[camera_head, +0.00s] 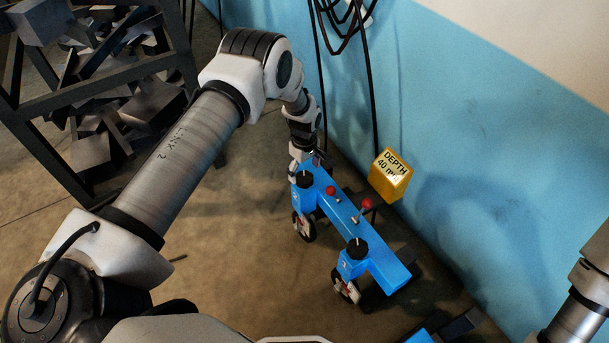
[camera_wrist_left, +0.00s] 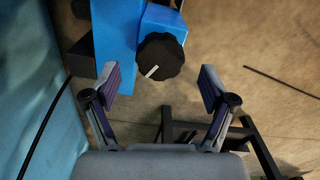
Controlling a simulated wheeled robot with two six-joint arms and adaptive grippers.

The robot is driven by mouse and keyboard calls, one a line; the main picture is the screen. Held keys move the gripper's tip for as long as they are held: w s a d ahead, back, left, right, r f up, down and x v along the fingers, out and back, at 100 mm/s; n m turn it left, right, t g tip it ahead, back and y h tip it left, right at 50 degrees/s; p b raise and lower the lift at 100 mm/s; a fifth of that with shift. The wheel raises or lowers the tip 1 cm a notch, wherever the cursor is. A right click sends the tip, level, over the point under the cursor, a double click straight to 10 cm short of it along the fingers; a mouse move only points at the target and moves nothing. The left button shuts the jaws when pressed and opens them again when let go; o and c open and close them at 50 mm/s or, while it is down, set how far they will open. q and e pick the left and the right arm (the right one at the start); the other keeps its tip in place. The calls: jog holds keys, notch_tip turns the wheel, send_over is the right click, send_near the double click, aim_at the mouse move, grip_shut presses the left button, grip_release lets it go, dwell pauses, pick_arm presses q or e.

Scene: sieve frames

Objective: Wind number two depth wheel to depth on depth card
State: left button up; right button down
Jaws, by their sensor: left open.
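The yellow depth card (camera_head: 390,175) reads "DEPTH 40 mm" and stands beside the blue wall. A blue bar (camera_head: 335,207) carries two wheel units, each with a black knob on top. The far knob (camera_head: 304,180) is by my left gripper (camera_head: 299,162); the near knob (camera_head: 357,248) stands clear. Small wheels show below, a far one (camera_head: 304,227) and a near one (camera_head: 347,287). In the left wrist view, a black knob (camera_wrist_left: 161,56) with a white pointer lies ahead between the open fingers (camera_wrist_left: 161,78), apart from both. My right gripper is out of view.
A dark metal rack (camera_head: 98,95) with grey blocks stands at the left. Black cables (camera_head: 322,75) hang along the blue wall (camera_head: 480,130). Two red-knobbed levers rise from the bar's middle.

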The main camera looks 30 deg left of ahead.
aim_at(304, 177)
pick_arm(q)
notch_tip(304, 177, up, 9)
jog(key=shift+f, duration=0.1)
dwell(0.4)
jog(key=s+d+f+m+g, duration=0.15)
jog(key=s+f, duration=0.25)
jog(key=s, duration=0.6)
jog(key=s+d+f+m+g, duration=0.15)
jog(key=s+f, duration=0.25)
jog(key=s, duration=0.6)
jog(key=s+d+f+m+g, duration=0.15)
jog(key=s+f, duration=0.25)
jog(key=s, duration=0.6)
jog(key=s+d+r+m+t, duration=0.1)
jog(key=s+r+m+t, duration=0.2)
jog(key=s+m, duration=0.4)
notch_tip(304, 177, up, 21)
jog(key=w+m+t+p, duration=0.1)
jog(key=m+p, duration=0.1)
jog(key=p, duration=1.9)
jog(key=shift+w, duration=0.2)
